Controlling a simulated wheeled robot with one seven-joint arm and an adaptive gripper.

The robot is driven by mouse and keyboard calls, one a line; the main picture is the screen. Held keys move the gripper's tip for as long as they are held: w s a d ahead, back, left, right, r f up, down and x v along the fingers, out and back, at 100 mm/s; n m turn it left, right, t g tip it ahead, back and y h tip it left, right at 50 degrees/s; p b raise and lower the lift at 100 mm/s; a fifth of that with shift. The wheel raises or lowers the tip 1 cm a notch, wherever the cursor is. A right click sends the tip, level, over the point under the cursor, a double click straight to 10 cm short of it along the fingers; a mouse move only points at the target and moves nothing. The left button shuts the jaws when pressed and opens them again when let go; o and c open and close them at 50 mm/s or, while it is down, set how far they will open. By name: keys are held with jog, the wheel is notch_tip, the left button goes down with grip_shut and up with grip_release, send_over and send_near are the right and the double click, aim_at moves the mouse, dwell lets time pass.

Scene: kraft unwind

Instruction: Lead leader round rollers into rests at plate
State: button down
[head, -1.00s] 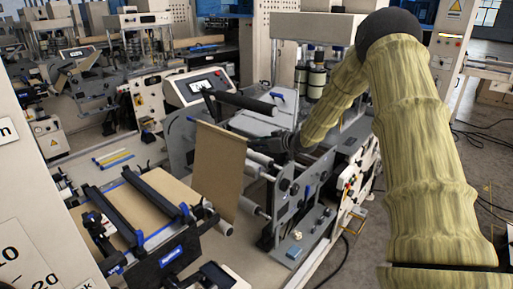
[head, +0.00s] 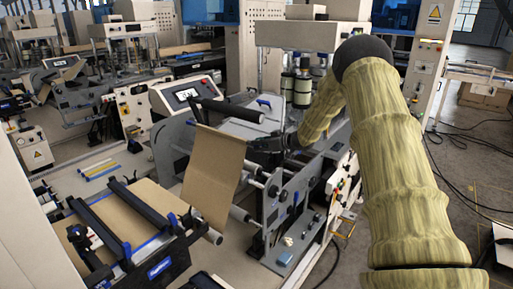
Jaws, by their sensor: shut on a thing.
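The brown kraft leader (head: 215,168) hangs as a slanted sheet, its lower end running down to a pale roller (head: 214,236) by the splice table. My gripper (head: 252,146) is at the right end of the leader's top edge, dark and small in the head view, shut on the leader; its fingertips are hard to make out. A black roller (head: 228,109) lies above and behind the sheet. Pale rollers (head: 256,169) stick out right of the sheet from the grey side plate (head: 290,190). I cannot clearly make out the rests.
The splice table (head: 140,208) with black bars and blue clamps stands at the front left. A control screen (head: 187,95) stands behind the rollers. Coloured strips (head: 98,169) lie on a flat surface at left. Cables (head: 470,145) lie on the floor at right.

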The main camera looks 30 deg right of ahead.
jog(key=w+d, duration=0.3)
jog(key=d, duration=0.7)
jog(key=shift+w, duration=0.35)
dwell(0.3)
notch_tip(320, 180, down, 6)
jog(key=d+b, duration=0.2)
jog(key=b, duration=0.1)
jog(key=shift+w+d, duration=0.25)
jog(key=shift+w, duration=0.2)
jog(key=shift+r, duration=0.1)
jog(key=shift+f+b, duration=0.3)
jog(key=shift+f, duration=0.2)
dwell(0.9)
jog(key=shift+f+b, duration=0.5)
jog(key=shift+f, duration=0.65)
dwell(0.3)
jog(key=shift+f+b, duration=0.8)
jog(key=shift+f, duration=0.5)
jog(key=shift+s+f, duration=0.1)
jog(key=shift+f, duration=0.2)
dwell(0.3)
